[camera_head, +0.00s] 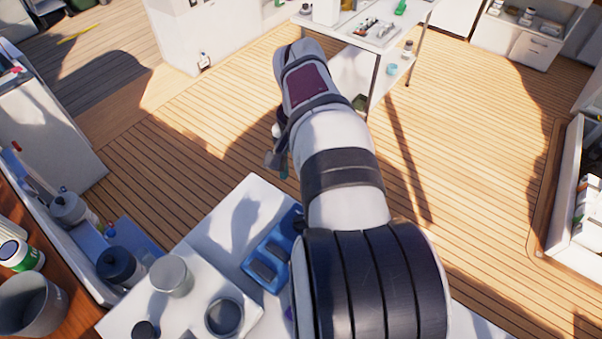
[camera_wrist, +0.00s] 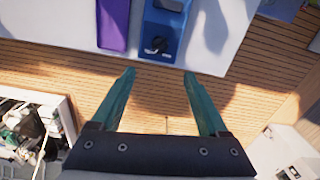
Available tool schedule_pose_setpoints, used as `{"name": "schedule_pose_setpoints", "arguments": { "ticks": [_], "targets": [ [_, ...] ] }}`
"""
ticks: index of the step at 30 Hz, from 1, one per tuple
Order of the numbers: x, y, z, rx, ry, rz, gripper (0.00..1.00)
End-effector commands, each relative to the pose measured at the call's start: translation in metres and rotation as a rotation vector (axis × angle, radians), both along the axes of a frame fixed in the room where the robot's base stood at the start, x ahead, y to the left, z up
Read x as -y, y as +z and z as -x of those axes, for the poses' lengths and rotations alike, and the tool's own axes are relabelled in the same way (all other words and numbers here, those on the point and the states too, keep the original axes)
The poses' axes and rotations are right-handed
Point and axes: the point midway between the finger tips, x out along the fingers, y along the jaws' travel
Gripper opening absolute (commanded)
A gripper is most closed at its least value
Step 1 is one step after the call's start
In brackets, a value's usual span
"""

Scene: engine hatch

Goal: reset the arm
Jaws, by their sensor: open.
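In the wrist view, my gripper (camera_wrist: 158,80) has two green fingers spread well apart with nothing between them. It hangs over the edge of a white table, with the plank floor below the fingers. A blue tray (camera_wrist: 162,30) lies on the table just beyond the fingertips, apart from them. In the head view, my arm reaches up and away across the middle, and my gripper (camera_head: 277,160) shows only partly at the left of its far end. The fingers are mostly hidden there.
The white table (camera_head: 255,190) carries the blue tray (camera_head: 262,270), a grey cup (camera_head: 171,276) and a white block with a round hole. A purple item (camera_wrist: 113,22) lies beside the tray. A second white table (camera_head: 415,22) stands beyond my arm. Plank floor (camera_head: 470,150) is open at right.

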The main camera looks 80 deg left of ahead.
Motion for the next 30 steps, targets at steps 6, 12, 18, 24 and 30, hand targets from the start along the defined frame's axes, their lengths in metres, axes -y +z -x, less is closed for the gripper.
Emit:
{"name": "schedule_pose_setpoints", "arguments": {
  "ticks": [6,12,18,24,30],
  "targets": [
    [0.0,0.0,0.0,0.0,0.0,0.0,0.77],
    [0.003,0.003,-0.008,-0.002,-0.016,-0.001,0.77],
    [0.097,0.042,-0.131,-0.035,-0.311,-0.008,0.77],
    [0.293,0.064,-0.2,-0.085,-0.788,-0.04,0.77],
    [0.428,0.036,-0.141,-0.118,-1.24,-0.099,0.77]
  ]
}}
